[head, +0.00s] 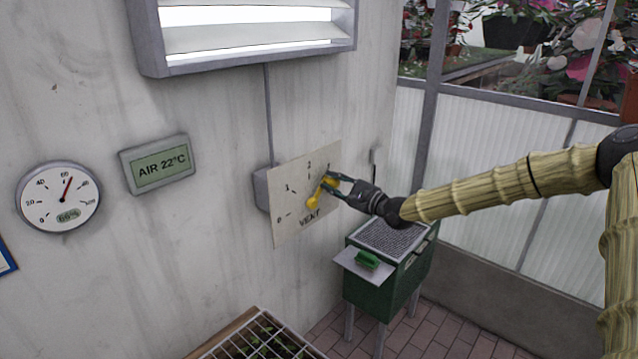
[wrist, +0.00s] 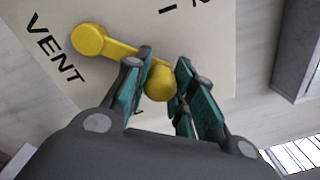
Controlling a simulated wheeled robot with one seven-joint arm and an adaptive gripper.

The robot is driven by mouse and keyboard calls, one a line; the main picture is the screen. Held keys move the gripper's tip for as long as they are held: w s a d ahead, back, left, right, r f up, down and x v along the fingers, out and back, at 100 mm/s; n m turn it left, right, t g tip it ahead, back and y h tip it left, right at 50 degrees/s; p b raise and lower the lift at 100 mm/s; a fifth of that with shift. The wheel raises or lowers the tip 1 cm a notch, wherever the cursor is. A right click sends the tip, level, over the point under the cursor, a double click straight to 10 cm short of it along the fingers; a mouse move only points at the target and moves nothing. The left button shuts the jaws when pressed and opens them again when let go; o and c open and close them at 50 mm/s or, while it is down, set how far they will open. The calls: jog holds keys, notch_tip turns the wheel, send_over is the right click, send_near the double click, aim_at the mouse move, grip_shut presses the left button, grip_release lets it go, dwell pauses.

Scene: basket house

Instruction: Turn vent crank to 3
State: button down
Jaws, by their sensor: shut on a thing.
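The yellow vent crank (head: 312,203) is mounted on a pale dial plate (head: 287,231) marked VENT, with 0, 1, 2 and a partly covered mark at the upper right. Its arm runs from the hub up and right, toward that mark, past the 2. My gripper (head: 331,181) is at the outer end of the crank. In the wrist view the teal fingers (wrist: 158,76) are shut around the round crank knob, and the yellow hub (wrist: 88,40) shows at the upper left. The fingers hide part of the dial, so the exact alignment with 3 is unclear.
A louvred vent (head: 250,38) is above the plate. A green cabinet (head: 385,292) with a side shelf stands below my gripper. A wire-grid tray (head: 262,336) is at the bottom.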

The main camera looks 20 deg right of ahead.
jog(key=shift+d+f, duration=0.1)
dwell(0.4)
jog(key=c, duration=1.1)
grip_release()
jog(key=shift+c, duration=0.2)
jog(key=shift+s+d, duration=0.1)
jog(key=v, duration=1.1)
jog(key=shift+s+d, duration=0.25)
